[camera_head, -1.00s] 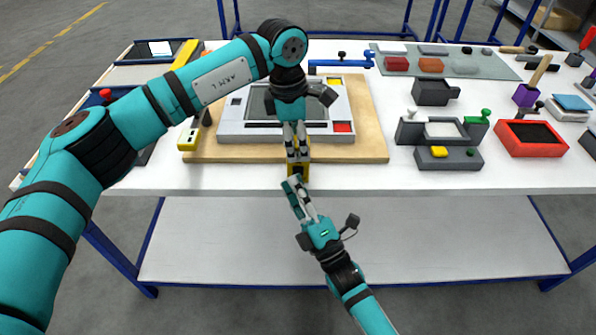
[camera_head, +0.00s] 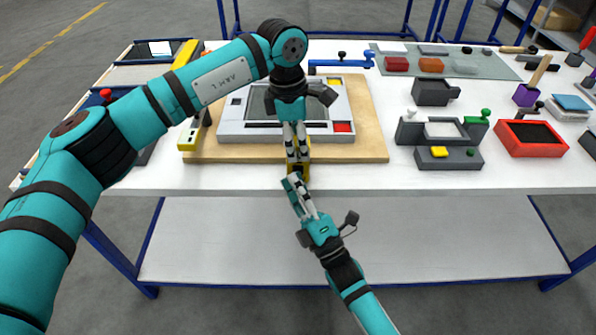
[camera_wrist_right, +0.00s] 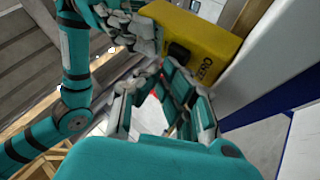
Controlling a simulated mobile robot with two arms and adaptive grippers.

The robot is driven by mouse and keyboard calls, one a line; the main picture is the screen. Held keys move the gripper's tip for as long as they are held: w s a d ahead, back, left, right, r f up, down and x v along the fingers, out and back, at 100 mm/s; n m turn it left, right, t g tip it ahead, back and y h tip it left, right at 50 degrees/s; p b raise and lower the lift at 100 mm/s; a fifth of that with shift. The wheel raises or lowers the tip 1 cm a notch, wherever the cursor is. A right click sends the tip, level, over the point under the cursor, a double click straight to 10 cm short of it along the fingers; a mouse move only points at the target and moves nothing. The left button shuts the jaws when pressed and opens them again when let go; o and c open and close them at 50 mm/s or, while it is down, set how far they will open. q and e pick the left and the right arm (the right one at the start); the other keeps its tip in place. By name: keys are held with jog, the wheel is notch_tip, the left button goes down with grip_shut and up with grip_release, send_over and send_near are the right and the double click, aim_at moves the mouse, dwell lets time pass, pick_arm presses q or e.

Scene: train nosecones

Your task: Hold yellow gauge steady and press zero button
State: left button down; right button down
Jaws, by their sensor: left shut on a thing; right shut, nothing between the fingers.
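The yellow gauge (camera_head: 305,171) is at the front edge of the table in the head view, mostly hidden by my grippers. In the right wrist view the gauge (camera_wrist_right: 208,35) is a yellow block with dark lettering and a dark button (camera_wrist_right: 179,51) on its near face. My left gripper (camera_head: 297,157) points down and is shut on the gauge. It shows in the right wrist view (camera_wrist_right: 143,38) at the gauge's left end. My right gripper (camera_head: 291,179) is shut and empty, its tips close to the gauge. Contact with the button cannot be told.
Behind the gauge, a grey framed panel (camera_head: 230,128) lies on a wooden board (camera_head: 365,145). Grey fixtures (camera_head: 450,158) and a red tray (camera_head: 530,150) stand to the right. The front table strip right of the gauge is clear. A lower shelf (camera_head: 440,235) lies below.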

jog(key=shift+w, duration=0.2)
dwell(0.3)
jog(key=shift+s, duration=1.05)
jog(key=s, duration=0.5)
dwell(0.5)
pick_arm(q)
jog(key=c, duration=0.7)
grip_release()
